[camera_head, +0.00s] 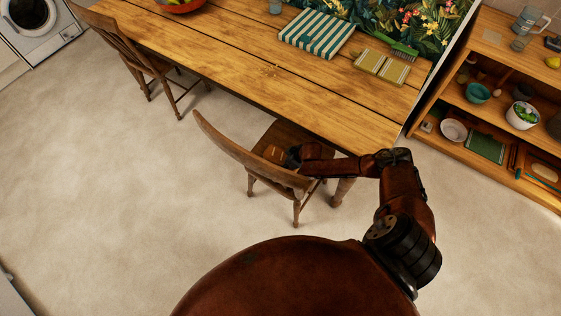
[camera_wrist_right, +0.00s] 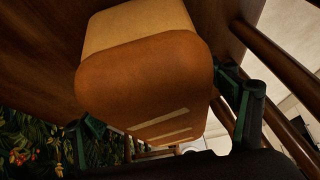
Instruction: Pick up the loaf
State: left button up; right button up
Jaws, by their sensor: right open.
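The loaf (camera_head: 273,152) is a small orange-brown block with a paler end, on the seat of the near wooden chair. In the right wrist view the loaf (camera_wrist_right: 145,75) is large and close, with pale score lines on its crust. My right gripper (camera_head: 287,156) is at the loaf, over the chair seat. In the wrist view the right gripper's dark green-edged fingers (camera_wrist_right: 165,120) stand apart, one on each side of the loaf. I cannot tell whether either finger touches it. My left gripper is not in view.
The chair's curved backrest (camera_head: 240,153) rises close to my right gripper. The wooden table (camera_head: 240,60) edge is just behind the chair. A striped cloth (camera_head: 317,33) lies on the table. An open shelf (camera_head: 500,105) with dishes stands right. The floor at left is clear.

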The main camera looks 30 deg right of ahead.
jog(key=shift+r, duration=0.1)
jog(key=shift+c, duration=0.6)
jog(key=c, duration=1.4)
